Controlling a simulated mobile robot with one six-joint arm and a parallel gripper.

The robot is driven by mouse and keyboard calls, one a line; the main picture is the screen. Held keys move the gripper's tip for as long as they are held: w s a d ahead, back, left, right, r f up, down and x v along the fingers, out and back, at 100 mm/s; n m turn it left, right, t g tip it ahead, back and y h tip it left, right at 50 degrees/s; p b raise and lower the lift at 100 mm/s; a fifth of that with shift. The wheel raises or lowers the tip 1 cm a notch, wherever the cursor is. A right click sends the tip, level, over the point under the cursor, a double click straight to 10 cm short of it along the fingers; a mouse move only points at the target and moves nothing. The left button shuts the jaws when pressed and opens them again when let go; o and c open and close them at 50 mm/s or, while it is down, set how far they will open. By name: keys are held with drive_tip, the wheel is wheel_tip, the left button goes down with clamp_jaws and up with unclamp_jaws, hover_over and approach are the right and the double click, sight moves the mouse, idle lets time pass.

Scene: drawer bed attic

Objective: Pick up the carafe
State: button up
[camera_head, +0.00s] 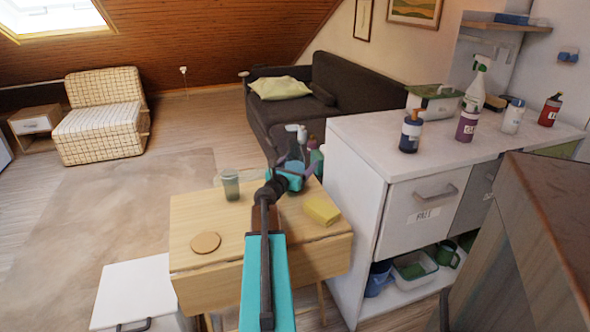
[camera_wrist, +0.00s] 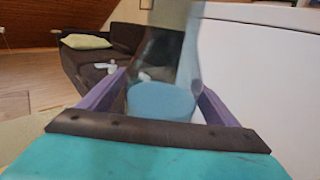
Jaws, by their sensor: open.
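The carafe (camera_head: 294,148) is a clear, dark-looking vessel with a pale top, standing at the far end of the small wooden table. In the wrist view the carafe (camera_wrist: 163,72) is close and upright, with blue at its lower part; its top is cut off by the frame. My gripper (camera_head: 296,168) is at the carafe, and its body hides the carafe's lower part in the head view. In the wrist view my gripper (camera_wrist: 162,86) is open, its purple fingers on either side of the carafe. I cannot tell whether they touch it.
The wooden table (camera_head: 255,268) also holds a grey-green cup (camera_head: 230,186), a round brown coaster (camera_head: 205,243) and a yellow sponge-like block (camera_head: 322,210). A green bottle (camera_head: 317,160) stands close right of the carafe. A white counter (camera_head: 350,185) borders the table on the right.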

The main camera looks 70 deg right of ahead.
idle(0.4)
drive_tip(key=c, duration=1.4)
drive_tip(key=shift+o, duration=0.2)
